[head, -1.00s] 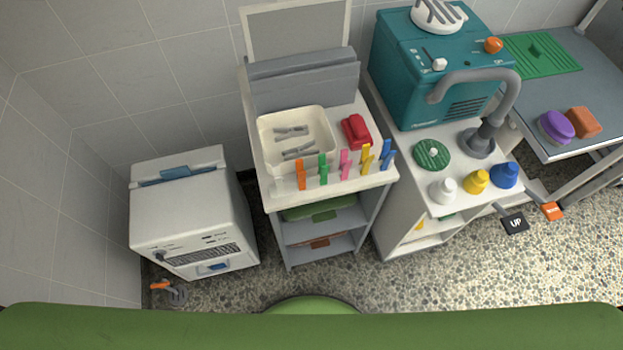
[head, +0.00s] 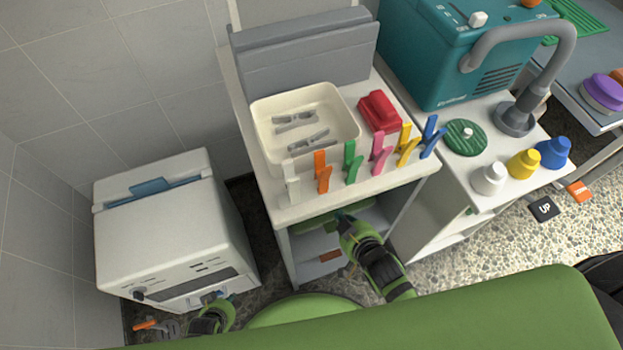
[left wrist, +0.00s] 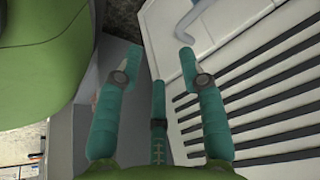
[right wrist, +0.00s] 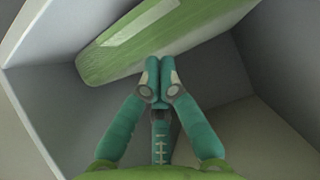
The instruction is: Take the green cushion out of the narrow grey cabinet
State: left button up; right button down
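The narrow grey cabinet (head: 283,246) stands in the middle of the head view, with open shelves under a white top. The green cushion (head: 312,222) lies in its upper bay, partly hidden by the top and my arm. In the right wrist view the cushion (right wrist: 200,35) shows a lighter strip on its face. My right gripper (right wrist: 160,72) is inside the bay, its fingertips together at the cushion's lower edge. I cannot see any of the cushion between them. My left gripper (left wrist: 157,55) is open and empty, low by the front of the white machine (head: 165,235).
A cream tray (head: 262,150) with grey clips, a red object (head: 380,110) and a row of coloured pegs stand on the cabinet top. A brown thing (head: 330,256) lies on the lower shelf. The teal machine (head: 450,60) stands to the right. A green round surface (head: 305,310) is close in front.

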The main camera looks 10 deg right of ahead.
jog(key=shift+w+a+r, duration=0.1)
jog(key=shift+w+r, duration=0.15)
jog(key=shift+w, duration=0.4)
jog(key=w, duration=0.3)
jog(key=w+a+b, duration=0.1)
jog(key=w, duration=0.3)
jog(key=w+a, duration=0.1)
jog(key=w, duration=0.2)
jog(key=shift+w+a+b, duration=0.1)
jog(key=shift+w+b, duration=0.25)
jog(key=shift+w, duration=0.05)
jog(key=shift+s+f, duration=0.1)
jog(key=shift+f, duration=0.4)
pick_arm(q)
jog(key=shift+s+d+r+g, duration=0.3)
jog(key=shift+s+d+g, duration=0.05)
jog(key=shift+g, duration=0.15)
pick_arm(e)
jog(key=shift+s+f, duration=0.1)
jog(key=shift+f, duration=0.2)
